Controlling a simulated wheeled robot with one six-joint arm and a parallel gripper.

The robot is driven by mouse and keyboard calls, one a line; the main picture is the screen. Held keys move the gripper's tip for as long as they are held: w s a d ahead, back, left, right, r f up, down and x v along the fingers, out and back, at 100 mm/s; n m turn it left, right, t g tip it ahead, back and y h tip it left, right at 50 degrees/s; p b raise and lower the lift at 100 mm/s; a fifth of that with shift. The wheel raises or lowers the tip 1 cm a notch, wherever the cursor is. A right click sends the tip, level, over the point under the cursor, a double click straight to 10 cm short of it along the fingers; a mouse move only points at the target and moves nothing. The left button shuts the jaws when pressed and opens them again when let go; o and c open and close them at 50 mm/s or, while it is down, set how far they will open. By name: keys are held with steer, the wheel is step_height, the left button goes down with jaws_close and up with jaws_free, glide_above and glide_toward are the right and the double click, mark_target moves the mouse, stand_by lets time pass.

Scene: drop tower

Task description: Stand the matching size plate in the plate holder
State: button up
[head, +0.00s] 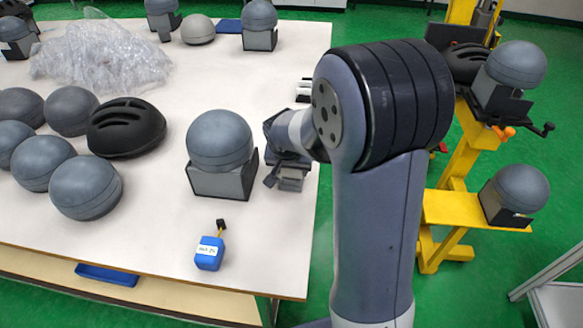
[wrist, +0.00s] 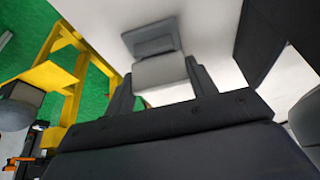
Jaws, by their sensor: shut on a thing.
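My gripper (head: 290,172) is low over the table, just right of a grey headform on a dark block. In the wrist view its two fingers (wrist: 162,78) are on either side of a light grey piece (wrist: 165,70) with a darker flat grey part (wrist: 150,38) beyond it. It is shut on this grey piece, which also shows in the head view (head: 291,182). I cannot tell whether this is the size plate. A small white-and-black item (head: 304,88) lies behind my arm, partly hidden. I cannot make out the plate holder for certain.
The headform (head: 220,140) stands close left of my gripper. A blue tagged block (head: 209,254) lies in front. A black helmet (head: 126,127) and several grey balls crowd the left. A yellow stand (head: 462,208) holds headforms at right.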

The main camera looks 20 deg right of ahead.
steer(key=shift+f+b, duration=0.75)
steer(key=shift+f, duration=0.1)
stand_by(0.5)
steer(key=o, duration=1.1)
steer(key=shift+r, duration=0.1)
steer(key=p+v, duration=0.1)
steer(key=v, duration=0.9)
steer(key=shift+r, duration=0.35)
steer(key=shift+f, duration=0.1)
